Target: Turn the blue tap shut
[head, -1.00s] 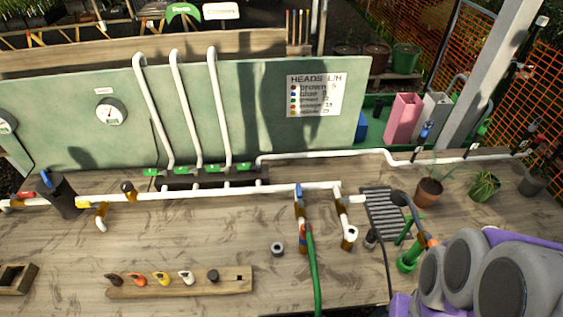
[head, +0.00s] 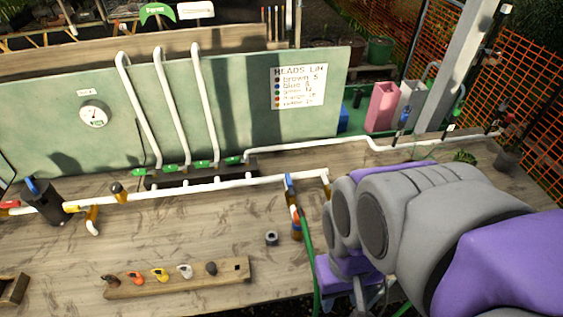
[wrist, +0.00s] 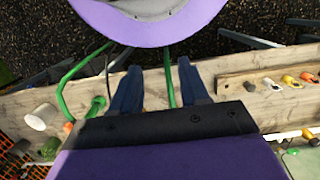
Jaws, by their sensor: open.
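A blue tap handle (head: 289,182) stands on the brass-coloured branch of the white pipe, above the green hose. Other blue handles show on the dark canister (head: 45,205) at the left and on an upright tap (head: 404,116) at the back right. No blue tap can be made out in the wrist view. My gripper (wrist: 160,82) is open and empty, its dark blue fingers apart above the bench edge. A green hose (wrist: 168,88) shows in the gap, apparently beyond the fingers. In the head view my arm is right of the branch and hides the bench there.
A wooden rack (head: 170,283) with several coloured heads lies at the front of the bench; it also shows in the wrist view (wrist: 245,84). A small grey ring (head: 272,238) lies near the hose. A white pipe (head: 200,186) crosses the bench. Its middle is mostly clear.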

